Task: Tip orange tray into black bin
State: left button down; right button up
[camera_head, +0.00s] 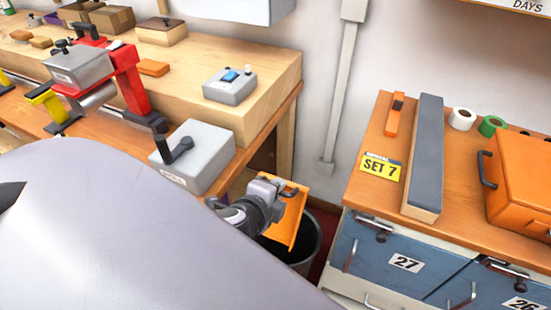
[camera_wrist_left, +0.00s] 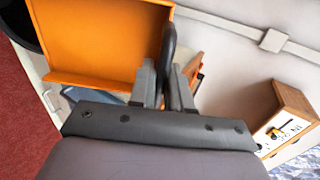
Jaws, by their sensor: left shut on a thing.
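The orange tray (camera_head: 286,224) hangs from my left gripper (camera_head: 277,188) over the black bin (camera_head: 308,262), steeply tilted in the head view. In the left wrist view, the gripper's fingers (camera_wrist_left: 167,82) are shut on the tray's dark handle (camera_wrist_left: 169,45). The tray (camera_wrist_left: 95,40) shows its bare orange inside and a low rim there; I see no contents in the visible part. A dark round edge at the upper left of that view looks like the bin (camera_wrist_left: 18,28). The tray hides part of the bin's mouth, and the bin's inside is mostly dark. My right gripper is out of view.
A wooden bench (camera_head: 262,105) with a grey cranked box (camera_head: 203,153) stands left of the bin. A drawer cabinet (camera_head: 400,262) stands close on the right, with an orange case (camera_head: 522,175) and a long grey-topped block (camera_head: 426,150) on top. My grey arm fills the lower left.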

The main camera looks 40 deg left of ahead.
pick_arm(q)
jog(key=shift+r+p, duration=0.55)
jog(key=shift+w+f+g, duration=0.1)
jog(key=shift+f+g, duration=0.1)
jog(key=shift+g, duration=0.2)
notch_tip(320, 180, up, 2)
jog(key=g+h, duration=0.1)
jog(key=g, duration=0.3)
jog(key=shift+b, duration=0.3)
notch_tip(320, 180, up, 2)
jog(key=g, duration=0.2)
jog(key=g+h, duration=0.1)
jog(key=g, duration=0.2)
jog(key=shift+r+h, duration=0.15)
jog(key=shift+h, duration=0.15)
jog(key=shift+r+g, duration=0.5)
jog(key=shift+g, duration=0.7)
